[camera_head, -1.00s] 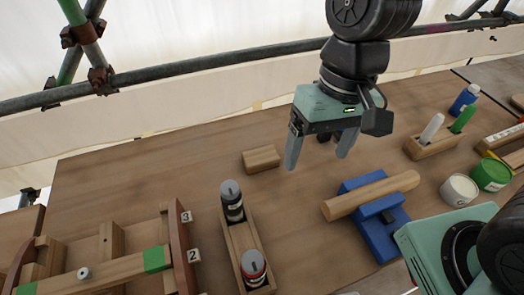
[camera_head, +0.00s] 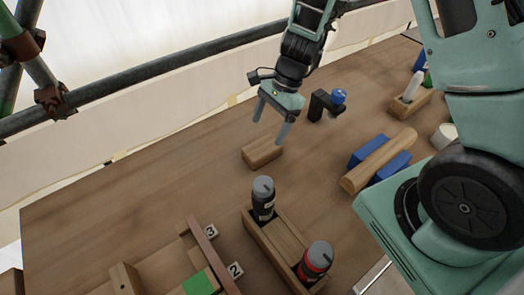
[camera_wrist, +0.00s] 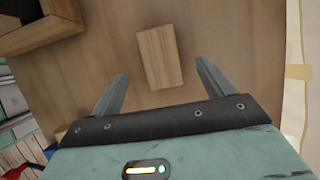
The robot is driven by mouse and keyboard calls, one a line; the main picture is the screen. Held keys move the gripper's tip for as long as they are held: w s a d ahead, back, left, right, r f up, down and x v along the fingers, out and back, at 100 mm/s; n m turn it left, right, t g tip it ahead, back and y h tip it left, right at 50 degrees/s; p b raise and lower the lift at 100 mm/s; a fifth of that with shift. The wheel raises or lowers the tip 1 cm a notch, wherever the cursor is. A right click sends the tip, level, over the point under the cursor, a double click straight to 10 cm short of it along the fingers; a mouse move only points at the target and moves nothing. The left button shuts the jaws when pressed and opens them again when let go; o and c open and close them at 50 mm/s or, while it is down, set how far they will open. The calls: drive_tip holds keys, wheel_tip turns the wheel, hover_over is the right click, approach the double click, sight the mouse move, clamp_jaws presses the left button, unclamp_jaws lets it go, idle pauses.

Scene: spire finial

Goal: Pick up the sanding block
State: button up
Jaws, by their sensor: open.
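The sanding block is a plain light-brown wooden block (camera_head: 262,152) lying flat on the bench in the head view. It also shows in the wrist view (camera_wrist: 160,58), ahead of the fingertips and roughly between their lines. My gripper (camera_head: 271,121) is open and empty, its two fingers spread just above and behind the block. In the wrist view its fingers stand apart on either side. Nothing hides the block in the wrist view. In the head view a fingertip comes close to its far right edge, and I cannot tell whether they touch.
A wooden tray (camera_head: 286,238) with two capped bottles stands in front of the block. A wooden bar (camera_head: 378,160) rests on blue supports (camera_head: 394,166) to the right. A black holder with a blue knob (camera_head: 338,97) stands behind. The bench left of the block is clear.

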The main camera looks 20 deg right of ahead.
sight(263, 146)
drive_tip(key=x, duration=0.2)
drive_tip(key=shift+a+f, duration=0.1)
drive_tip(key=shift+f, duration=0.25)
drive_tip(key=x, duration=0.4)
drive_tip(key=shift+d+f, duration=0.2)
drive_tip(key=shift+d, duration=0.1)
drive_tip(key=shift+s+a+f, duration=0.1)
drive_tip(key=shift+a+f, duration=0.1)
drive_tip(key=shift+f, duration=0.25)
drive_tip(key=shift+f+b, duration=0.25)
drive_tip(key=shift+b, duration=0.05)
drive_tip(key=c, duration=1.1)
drive_tip(key=shift+r, duration=0.15)
